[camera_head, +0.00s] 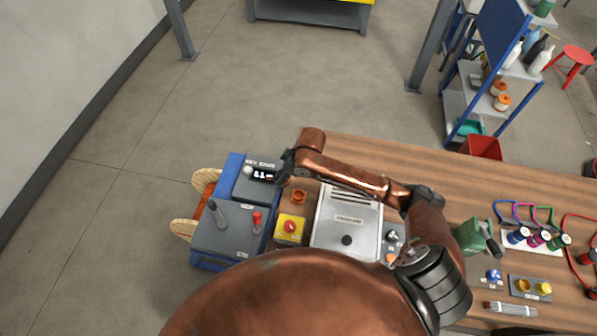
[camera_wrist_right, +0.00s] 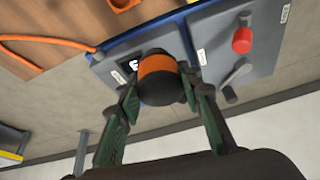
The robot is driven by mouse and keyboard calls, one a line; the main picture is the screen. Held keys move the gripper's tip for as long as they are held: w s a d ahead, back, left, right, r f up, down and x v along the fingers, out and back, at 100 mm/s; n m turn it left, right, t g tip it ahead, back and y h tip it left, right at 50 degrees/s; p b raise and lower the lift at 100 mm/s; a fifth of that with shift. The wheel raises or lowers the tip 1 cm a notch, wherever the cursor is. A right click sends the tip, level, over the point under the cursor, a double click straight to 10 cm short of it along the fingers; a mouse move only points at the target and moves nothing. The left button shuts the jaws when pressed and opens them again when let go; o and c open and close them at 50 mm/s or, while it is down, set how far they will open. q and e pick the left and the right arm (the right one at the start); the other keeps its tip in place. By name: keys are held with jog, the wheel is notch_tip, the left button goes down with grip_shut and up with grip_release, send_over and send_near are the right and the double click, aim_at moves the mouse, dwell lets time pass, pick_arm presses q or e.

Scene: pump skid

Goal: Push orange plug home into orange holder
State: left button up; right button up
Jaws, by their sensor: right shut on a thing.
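My right gripper (camera_wrist_right: 159,86) has its green-padded fingers on either side of a rounded black piece with an orange band, the orange plug (camera_wrist_right: 157,68), in the right wrist view. The plug is close to the grey panel of the blue-edged unit; whether it touches or sits in anything is hidden. In the head view my right arm reaches left across the bench, and the gripper (camera_head: 284,168) is small and dark over the unit's right edge. An orange ring-shaped piece (camera_head: 299,197), possibly the orange holder, stands on the bench just below it. My left gripper is out of view.
The blue-edged grey unit (camera_head: 222,232) carries a red knob (camera_head: 257,220) and a grey lever. A yellow box with a red knob (camera_head: 290,229) and a silver box (camera_head: 346,228) stand to the right. An orange cable (camera_wrist_right: 45,40) crosses the bench.

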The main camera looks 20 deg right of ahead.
pick_arm(q)
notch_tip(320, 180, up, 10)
jog(key=p, duration=0.8)
pick_arm(e)
jog(key=shift+m, duration=0.3)
jog(key=d+f+b, duration=0.2)
jog(key=f, duration=0.2)
jog(key=d+f+b, duration=0.1)
jog(key=d+f, duration=0.1)
jog(key=f, duration=0.3)
jog(key=d+f+b, duration=0.2)
jog(key=f, duration=0.2)
jog(key=shift+w+d+f+b, duration=0.1)
jog(key=shift+f+b, duration=0.25)
pick_arm(q)
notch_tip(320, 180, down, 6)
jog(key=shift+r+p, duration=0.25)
jog(key=shift+p, duration=0.05)
pick_arm(e)
jog(key=shift+r, duration=0.35)
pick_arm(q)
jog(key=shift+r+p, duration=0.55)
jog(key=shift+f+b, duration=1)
pick_arm(e)
jog(key=shift+f, duration=1.8)
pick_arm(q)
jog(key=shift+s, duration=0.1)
pick_arm(e)
jog(key=o, duration=1.4)
